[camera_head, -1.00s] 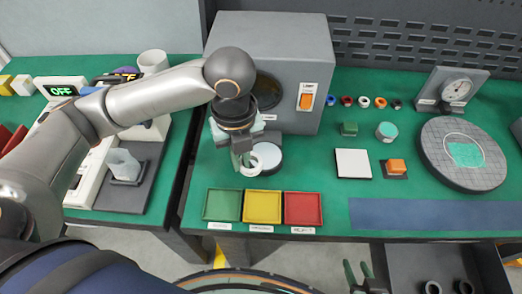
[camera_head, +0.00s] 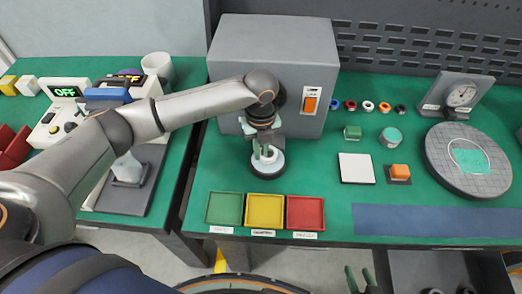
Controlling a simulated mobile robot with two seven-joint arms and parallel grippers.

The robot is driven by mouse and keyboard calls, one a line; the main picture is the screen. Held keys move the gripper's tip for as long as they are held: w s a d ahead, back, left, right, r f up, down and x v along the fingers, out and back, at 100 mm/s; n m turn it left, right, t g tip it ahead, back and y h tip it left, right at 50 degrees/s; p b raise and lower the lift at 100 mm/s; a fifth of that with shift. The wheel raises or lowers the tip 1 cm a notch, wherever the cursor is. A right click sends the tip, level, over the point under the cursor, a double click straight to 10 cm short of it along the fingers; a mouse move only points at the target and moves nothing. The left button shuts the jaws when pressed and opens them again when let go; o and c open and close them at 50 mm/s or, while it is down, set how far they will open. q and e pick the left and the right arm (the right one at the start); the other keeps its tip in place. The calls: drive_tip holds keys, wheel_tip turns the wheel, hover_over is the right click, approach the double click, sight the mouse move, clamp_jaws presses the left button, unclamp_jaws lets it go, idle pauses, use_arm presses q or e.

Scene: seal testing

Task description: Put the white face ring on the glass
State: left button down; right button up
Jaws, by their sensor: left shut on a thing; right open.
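My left gripper (camera_head: 265,153) points down over the round pale glass (camera_head: 268,170), which sits on a dark round base in front of the grey lamp box. The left gripper is shut on the white face ring, which is mostly hidden between the fingers and blends with the pale disc below. I cannot tell whether the ring touches the glass. My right gripper (camera_head: 359,279) is at the bottom edge, open and empty, its fingertips pointing up in the picture.
The grey lamp box (camera_head: 230,55) with an orange switch (camera_head: 311,103) stands close behind the glass. Green (camera_head: 225,209), yellow (camera_head: 265,211) and red (camera_head: 305,213) trays lie in front. A white square tile (camera_head: 356,168) and a round grid plate (camera_head: 440,170) are to the right.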

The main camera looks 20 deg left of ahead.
use_arm(q)
drive_tip(key=shift+f, duration=0.35)
drive_tip(key=shift+f, duration=0.15)
drive_tip(key=c, duration=1)
unclamp_jaws()
wheel_tip(320, 180, up, 12)
drive_tip(key=shift+r, duration=0.2)
